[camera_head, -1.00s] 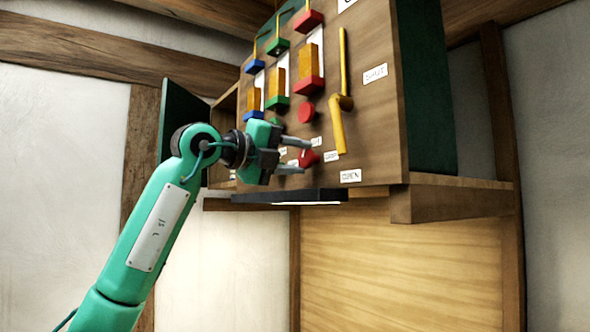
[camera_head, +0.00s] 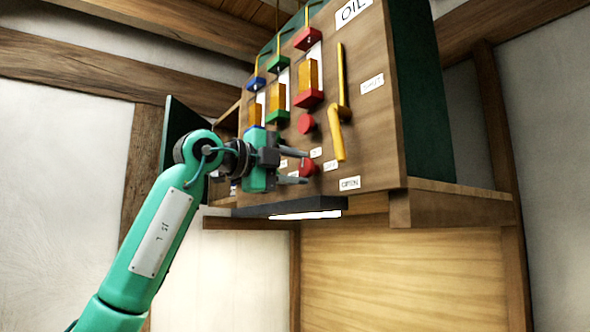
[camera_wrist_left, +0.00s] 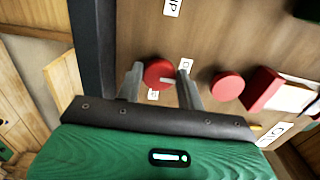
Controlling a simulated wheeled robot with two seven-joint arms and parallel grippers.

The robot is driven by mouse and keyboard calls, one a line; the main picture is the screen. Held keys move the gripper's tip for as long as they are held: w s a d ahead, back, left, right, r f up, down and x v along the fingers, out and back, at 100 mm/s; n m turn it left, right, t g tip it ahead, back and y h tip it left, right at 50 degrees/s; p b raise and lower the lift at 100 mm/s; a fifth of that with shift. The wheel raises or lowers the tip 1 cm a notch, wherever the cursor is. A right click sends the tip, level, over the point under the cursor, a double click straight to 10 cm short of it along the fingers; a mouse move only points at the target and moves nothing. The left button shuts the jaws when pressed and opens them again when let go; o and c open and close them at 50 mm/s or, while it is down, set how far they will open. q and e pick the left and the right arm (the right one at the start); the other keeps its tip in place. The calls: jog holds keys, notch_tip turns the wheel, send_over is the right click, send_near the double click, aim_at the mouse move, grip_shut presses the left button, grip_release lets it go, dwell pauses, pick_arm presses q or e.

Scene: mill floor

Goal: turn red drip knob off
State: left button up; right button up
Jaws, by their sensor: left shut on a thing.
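The red drip knob (camera_head: 308,167) is low on the wooden oil panel (camera_head: 375,130). It also shows in the left wrist view (camera_wrist_left: 158,73), with a pale mark pointing to the right there. My left gripper (camera_head: 296,167) reaches in from the left. In the left wrist view its two fingers (camera_wrist_left: 160,82) stand on either side of this knob, shut on it. Small white labels (camera_wrist_left: 186,65) sit by the knob; their words are partly hidden or too small to read. My right gripper is not in view.
Another red knob (camera_head: 306,123) sits just above. A yellow lever (camera_head: 338,133) stands to the right between labels. Blue, green and red gauges (camera_head: 308,99) line the panel. A dark tray-like ledge (camera_head: 290,207) runs below the gripper. The wall to the right is clear.

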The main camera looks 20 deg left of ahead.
pick_arm(q)
jog(key=o, duration=1)
jog(key=shift+c, duration=0.2)
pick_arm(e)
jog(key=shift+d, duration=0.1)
pick_arm(q)
jog(key=b+v, duration=0.4)
jog(key=v, duration=1)
jog(key=shift+b, duration=0.3)
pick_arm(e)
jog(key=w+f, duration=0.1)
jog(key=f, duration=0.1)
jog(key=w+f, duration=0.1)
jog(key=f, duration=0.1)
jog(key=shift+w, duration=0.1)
pick_arm(q)
jog(key=shift+w, duration=0.15)
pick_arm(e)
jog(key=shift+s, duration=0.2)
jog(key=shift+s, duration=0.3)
